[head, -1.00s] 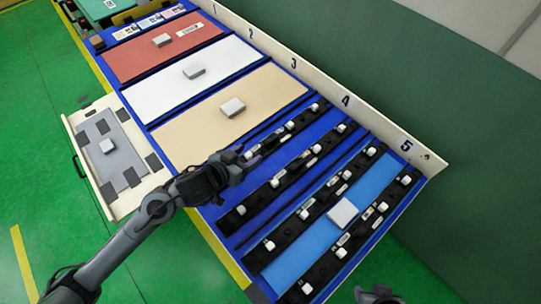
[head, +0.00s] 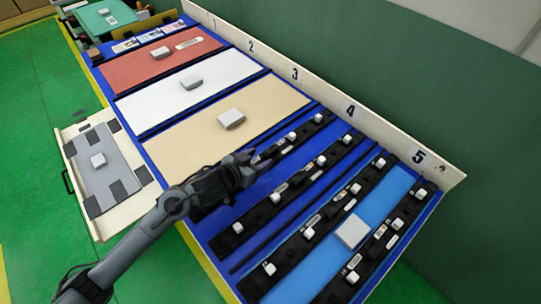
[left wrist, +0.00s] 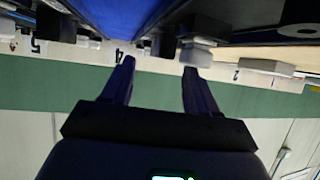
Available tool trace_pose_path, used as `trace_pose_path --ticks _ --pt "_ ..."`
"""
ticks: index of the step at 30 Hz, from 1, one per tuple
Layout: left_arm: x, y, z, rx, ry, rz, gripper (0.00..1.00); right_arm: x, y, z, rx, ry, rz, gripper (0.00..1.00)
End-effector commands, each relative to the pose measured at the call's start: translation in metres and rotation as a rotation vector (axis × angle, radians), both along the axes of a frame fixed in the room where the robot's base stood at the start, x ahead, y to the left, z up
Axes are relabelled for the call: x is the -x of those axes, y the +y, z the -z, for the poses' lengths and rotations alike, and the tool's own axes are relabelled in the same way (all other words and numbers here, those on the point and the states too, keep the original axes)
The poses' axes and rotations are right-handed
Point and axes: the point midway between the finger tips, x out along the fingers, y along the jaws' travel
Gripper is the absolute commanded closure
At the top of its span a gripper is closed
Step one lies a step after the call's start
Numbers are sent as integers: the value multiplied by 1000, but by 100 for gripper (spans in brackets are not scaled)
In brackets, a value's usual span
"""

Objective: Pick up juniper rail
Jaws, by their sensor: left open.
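Several black rails with white clips and small labels lie on the blue rack in the head view. The labels are too small to read, so I cannot tell which rail is juniper. My left gripper (head: 262,160) is open at the near end of the rail closest to the tan panel (head: 180,140). That rail (head: 305,130) runs up and right from the fingers, which hide its near end. In the left wrist view, the open fingers (left wrist: 158,68) point toward dark and pale blocks, with nothing clearly between them. My right gripper is out of view.
Pale blocks sit on the tan, white (head: 160,105) and red (head: 130,65) panels. A light-blue panel (head: 330,255) with a white block (head: 352,231) lies between rails at the right. A numbered cream wall (head: 390,125) backs the rack. A grey tray (head: 110,190) sticks out left.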

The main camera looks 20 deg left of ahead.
Motion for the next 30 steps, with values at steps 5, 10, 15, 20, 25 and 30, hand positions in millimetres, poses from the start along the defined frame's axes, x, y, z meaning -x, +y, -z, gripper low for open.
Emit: trace_pose_path --ticks 5,10,15,20,25,30 --pt "-20 -3 8 1 -3 -1 41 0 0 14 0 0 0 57" --pt "-37 -8 15 1 -2 0 41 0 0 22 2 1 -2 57" --pt "-45 -11 18 0 -1 0 41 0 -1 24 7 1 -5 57" --pt "-45 -11 17 0 0 0 41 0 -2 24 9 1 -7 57" --pt "-44 -11 17 0 0 0 59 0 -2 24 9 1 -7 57" --pt "-44 -11 17 0 0 0 85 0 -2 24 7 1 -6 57"
